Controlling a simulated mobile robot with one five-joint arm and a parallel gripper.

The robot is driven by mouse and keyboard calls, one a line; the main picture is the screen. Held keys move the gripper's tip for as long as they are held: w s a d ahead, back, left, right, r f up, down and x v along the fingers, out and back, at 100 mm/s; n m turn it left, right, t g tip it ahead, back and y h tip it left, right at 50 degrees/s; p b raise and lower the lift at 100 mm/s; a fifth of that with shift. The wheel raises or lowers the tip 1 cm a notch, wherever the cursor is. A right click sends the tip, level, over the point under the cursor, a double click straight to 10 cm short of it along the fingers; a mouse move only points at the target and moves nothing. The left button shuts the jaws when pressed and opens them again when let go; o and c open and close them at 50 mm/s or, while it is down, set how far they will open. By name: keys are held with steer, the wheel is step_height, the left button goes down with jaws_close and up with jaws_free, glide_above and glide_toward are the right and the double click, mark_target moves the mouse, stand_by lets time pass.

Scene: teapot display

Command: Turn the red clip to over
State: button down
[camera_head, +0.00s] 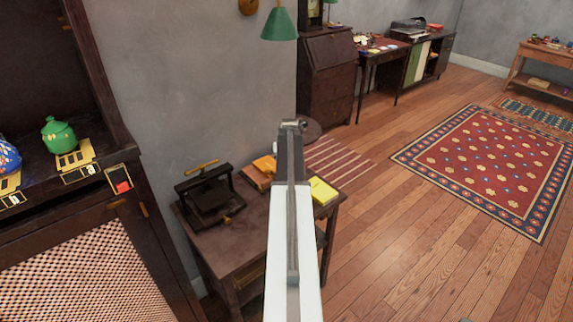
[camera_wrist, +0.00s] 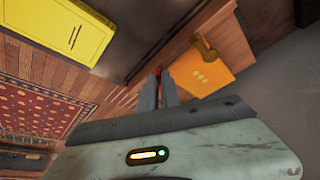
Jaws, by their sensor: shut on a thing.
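My gripper (camera_wrist: 159,78) is shut, its two grey fingers close together in the wrist view. A small bit of red, taken to be the red clip (camera_wrist: 159,70), shows at the fingertips; its shape and which way it faces are too small to tell. In the head view my gripper (camera_head: 292,125) is at the far end of my raised arm, above the small table, and the clip cannot be made out there. A separate red piece (camera_head: 123,187) shows on a small dark, yellow-edged panel at the cabinet's edge, far left and apart from my gripper.
A small dark table (camera_head: 240,245) holds a black press (camera_head: 208,197), an orange item (camera_head: 262,170) and a yellow book (camera_head: 323,190). A green teapot (camera_head: 59,135) stands on the cabinet shelf at left, with yellow labels in front.

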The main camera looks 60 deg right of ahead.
steer(key=n, duration=0.1)
steer(key=n+y, duration=0.1)
steer(key=n, duration=0.1)
steer(key=shift+s+d+n+t, duration=0.15)
steer(key=shift+n+t, duration=0.15)
steer(key=shift+t, duration=0.1)
steer(key=shift+n+t+y, duration=0.3)
steer(key=shift+n+y, duration=0.3)
steer(key=shift+n, duration=1)
steer(key=shift+s, duration=0.1)
steer(key=c, duration=1.6)
jaws_free()
steer(key=shift+o, duration=0.2)
